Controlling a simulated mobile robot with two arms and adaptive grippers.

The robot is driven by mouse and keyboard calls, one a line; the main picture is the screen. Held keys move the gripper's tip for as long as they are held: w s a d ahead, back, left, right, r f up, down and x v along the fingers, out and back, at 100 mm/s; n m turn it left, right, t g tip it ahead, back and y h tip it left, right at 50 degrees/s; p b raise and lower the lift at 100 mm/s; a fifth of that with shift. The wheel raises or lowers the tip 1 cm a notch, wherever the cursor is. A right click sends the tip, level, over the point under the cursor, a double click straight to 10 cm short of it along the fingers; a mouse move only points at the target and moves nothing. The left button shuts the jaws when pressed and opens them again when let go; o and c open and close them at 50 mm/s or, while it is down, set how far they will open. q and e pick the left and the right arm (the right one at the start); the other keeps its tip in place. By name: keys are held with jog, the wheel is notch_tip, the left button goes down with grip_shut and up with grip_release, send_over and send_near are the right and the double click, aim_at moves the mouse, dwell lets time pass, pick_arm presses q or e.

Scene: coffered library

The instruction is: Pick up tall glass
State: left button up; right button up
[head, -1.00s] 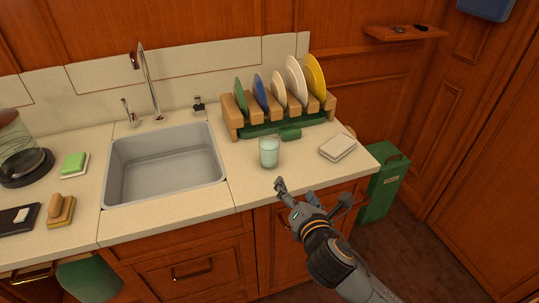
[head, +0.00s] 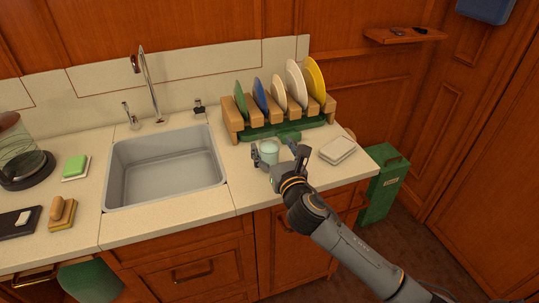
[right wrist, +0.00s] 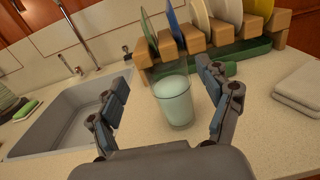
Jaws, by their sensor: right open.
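The tall glass (head: 270,149) is pale green and stands upright on the counter, right of the sink and in front of the dish rack. It also shows in the right wrist view (right wrist: 174,101). My right gripper (head: 279,154) is open, with one finger on each side of the glass. In the right wrist view the gripper (right wrist: 168,100) shows gaps between the glass and both fingers. In the head view the gripper and wrist hide the lower part of the glass. My left gripper is not in view.
A wooden dish rack (head: 230,117) with several plates and a green tray stands behind the glass. Folded cloths (head: 338,149) lie to the right. The sink (head: 165,165) is on the left. A green bin (head: 383,190) stands beside the cabinet.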

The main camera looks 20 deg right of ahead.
aim_at(269, 135)
jog(key=w, duration=0.3)
jog(key=shift+w+d+r, duration=0.15)
jog(key=shift+w+d, duration=0.1)
jog(key=shift+w, duration=0.15)
jog(key=shift+w+p, duration=0.3)
jog(key=shift+w, duration=0.25)
jog(key=c, duration=1.6)
grip_shut()
